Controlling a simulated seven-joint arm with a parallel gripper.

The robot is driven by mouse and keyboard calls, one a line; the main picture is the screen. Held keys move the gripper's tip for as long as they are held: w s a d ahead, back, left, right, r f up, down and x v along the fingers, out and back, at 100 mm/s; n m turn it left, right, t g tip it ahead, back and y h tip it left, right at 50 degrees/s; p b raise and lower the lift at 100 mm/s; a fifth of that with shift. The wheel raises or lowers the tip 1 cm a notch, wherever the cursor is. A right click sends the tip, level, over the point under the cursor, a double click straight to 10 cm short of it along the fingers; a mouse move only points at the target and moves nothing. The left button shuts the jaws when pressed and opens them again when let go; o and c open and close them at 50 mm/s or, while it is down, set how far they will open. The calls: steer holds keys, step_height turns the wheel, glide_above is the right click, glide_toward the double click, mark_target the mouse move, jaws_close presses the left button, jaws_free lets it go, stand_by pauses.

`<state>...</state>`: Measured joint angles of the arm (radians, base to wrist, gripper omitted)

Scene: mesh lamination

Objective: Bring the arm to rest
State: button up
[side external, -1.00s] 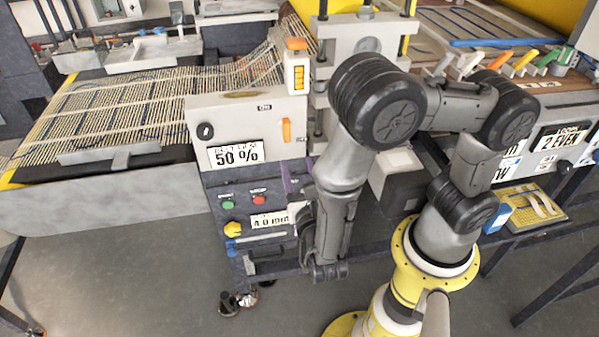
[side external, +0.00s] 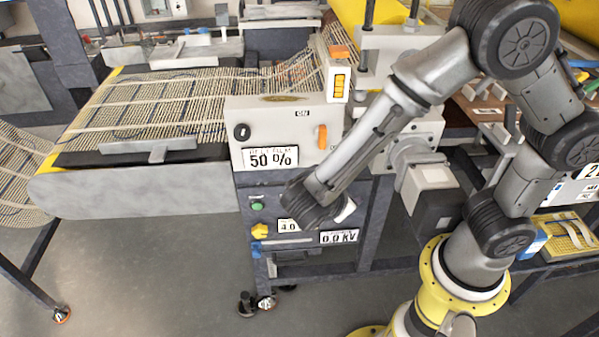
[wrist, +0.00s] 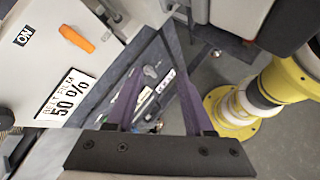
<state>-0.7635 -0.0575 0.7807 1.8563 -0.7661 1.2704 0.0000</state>
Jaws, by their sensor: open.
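My gripper (wrist: 160,88) shows in the wrist view as two purple fingers spread apart, with nothing between them. Beyond them are the machine's dark lower frame and its small labels. In the side external view my forearm slants down to the left, and my wrist hangs in front of the machine's lower control panel (side external: 268,222). My fingers are mostly hidden there behind the wrist. I cannot tell how far the wrist is from the panel.
The white control box (side external: 285,132) has an orange lever (side external: 322,137) and a "50 %" display (side external: 271,158). A mesh web (side external: 160,108) runs over the machine bed at left. A grey block (side external: 432,188) stands right of my forearm. Open floor (side external: 150,270) lies at lower left.

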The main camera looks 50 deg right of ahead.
steer(key=a+r+m+y, duration=0.5)
steer(key=r+m+y, duration=0.2)
steer(key=y, duration=0.1)
steer(key=s+d+r+m+t+y, duration=0.2)
steer(key=s+d+r+m, duration=0.4)
steer(key=s+d, duration=0.3)
steer(key=shift+s+d+r+m+t, duration=0.2)
steer(key=shift+s+d+m+t, duration=0.05)
steer(key=shift+m+t, duration=0.55)
